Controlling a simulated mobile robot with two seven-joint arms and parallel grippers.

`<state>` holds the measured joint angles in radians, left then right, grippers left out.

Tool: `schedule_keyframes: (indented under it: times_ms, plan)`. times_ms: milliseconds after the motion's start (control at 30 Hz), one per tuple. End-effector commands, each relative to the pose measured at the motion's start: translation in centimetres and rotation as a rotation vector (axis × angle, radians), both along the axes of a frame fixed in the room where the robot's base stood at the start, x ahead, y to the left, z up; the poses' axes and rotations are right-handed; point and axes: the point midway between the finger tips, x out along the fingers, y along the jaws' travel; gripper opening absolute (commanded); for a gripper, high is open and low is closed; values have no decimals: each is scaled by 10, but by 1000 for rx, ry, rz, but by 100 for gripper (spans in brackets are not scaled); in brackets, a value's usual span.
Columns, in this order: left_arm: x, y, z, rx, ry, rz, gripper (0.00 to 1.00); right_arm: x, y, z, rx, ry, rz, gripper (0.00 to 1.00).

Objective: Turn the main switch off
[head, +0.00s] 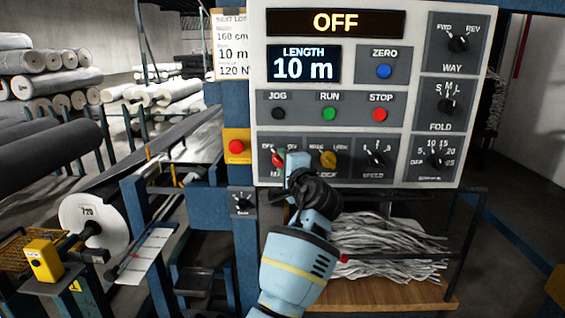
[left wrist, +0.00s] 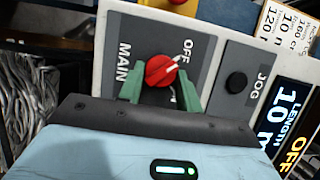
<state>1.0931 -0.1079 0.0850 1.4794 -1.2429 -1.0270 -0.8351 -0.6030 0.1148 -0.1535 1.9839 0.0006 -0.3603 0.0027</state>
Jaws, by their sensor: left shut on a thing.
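The main switch is a red knob (head: 277,158) at the lower left of the white control panel, partly hidden behind my left gripper (head: 290,168). In the left wrist view the red knob (left wrist: 161,71) sits between the two green fingers of my left gripper (left wrist: 160,80), which is shut on it. The white mark on the knob points toward the OFF label (left wrist: 187,50). The other label beside the knob is partly covered. The top display (head: 335,22) reads OFF. My right gripper is not in view.
Beside the main switch is a yellow lock knob (head: 328,159), with a speed dial (head: 376,157) further right. A red emergency button (head: 236,147) is just left of the panel. Jog, run and stop (head: 380,114) buttons sit above. A shelf of grey strips (head: 385,248) lies below.

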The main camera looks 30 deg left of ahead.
Motion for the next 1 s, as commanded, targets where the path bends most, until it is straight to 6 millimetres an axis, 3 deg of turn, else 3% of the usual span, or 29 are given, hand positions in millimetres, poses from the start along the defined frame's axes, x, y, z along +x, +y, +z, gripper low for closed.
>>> schedule_keyframes:
  times_ms: [567, 600, 733, 1000]
  plan:
    - [0, 0, 1, -27, -18, -1, 12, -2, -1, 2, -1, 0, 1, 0]
    - [0, 0, 1, -27, -18, -1, 38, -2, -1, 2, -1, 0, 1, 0]
    - [0, 0, 1, -26, -17, -1, 56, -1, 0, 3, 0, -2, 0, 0]
    - [0, 0, 0, -25, -15, -1, 56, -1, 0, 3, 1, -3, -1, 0]
